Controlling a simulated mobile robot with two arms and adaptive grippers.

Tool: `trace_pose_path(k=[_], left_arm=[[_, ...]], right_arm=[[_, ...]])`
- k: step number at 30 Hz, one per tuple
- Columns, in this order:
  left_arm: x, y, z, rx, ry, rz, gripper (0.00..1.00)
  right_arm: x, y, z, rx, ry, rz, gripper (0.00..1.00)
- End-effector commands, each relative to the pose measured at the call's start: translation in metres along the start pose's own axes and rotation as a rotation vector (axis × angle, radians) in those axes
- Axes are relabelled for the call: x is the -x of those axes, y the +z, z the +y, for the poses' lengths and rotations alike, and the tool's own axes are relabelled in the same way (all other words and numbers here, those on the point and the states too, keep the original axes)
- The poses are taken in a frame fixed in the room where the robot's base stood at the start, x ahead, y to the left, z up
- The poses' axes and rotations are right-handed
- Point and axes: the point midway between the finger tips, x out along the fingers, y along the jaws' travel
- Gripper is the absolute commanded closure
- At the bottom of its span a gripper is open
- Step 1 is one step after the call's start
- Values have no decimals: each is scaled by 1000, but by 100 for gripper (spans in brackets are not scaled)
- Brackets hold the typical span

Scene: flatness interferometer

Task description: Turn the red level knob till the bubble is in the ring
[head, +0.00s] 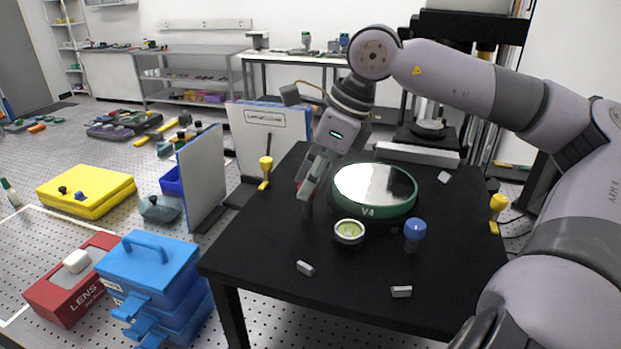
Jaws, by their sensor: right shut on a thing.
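My right gripper (306,196) reaches down over the left part of the black table. It is shut on the red level knob (299,184), of which only a small red sliver shows beside the fingers. The round bubble level (349,231) has a pale rim and a yellow-green face. It sits to the right of and nearer than the gripper. The bubble and ring are too small to tell apart. A green-rimmed round mirror marked V4 (374,191) lies just behind the level. My left gripper is not in view.
A blue knob (415,232) stands right of the level. Yellow knobs stand at the left (265,169) and right (498,208). Small grey blocks (305,268) lie on the table (355,283), whose front is mostly clear. A white panel (200,180) stands left of the table.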

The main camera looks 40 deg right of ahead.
Motion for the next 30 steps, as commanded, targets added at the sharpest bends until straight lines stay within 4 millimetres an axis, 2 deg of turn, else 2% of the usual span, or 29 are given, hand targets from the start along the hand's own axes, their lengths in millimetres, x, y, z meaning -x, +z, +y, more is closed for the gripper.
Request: trace_pose_path(k=[9, 19, 23, 30], left_arm=[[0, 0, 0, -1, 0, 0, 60], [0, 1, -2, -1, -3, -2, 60], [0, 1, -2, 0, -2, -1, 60], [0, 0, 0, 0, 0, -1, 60]], right_arm=[[0, 0, 0, 0, -2, -1, 56], [3, 0, 0, -1, -2, -1, 56], [19, 1, 0, 0, -4, -3, 56], [70, 1, -1, -1, -5, -3, 56]])
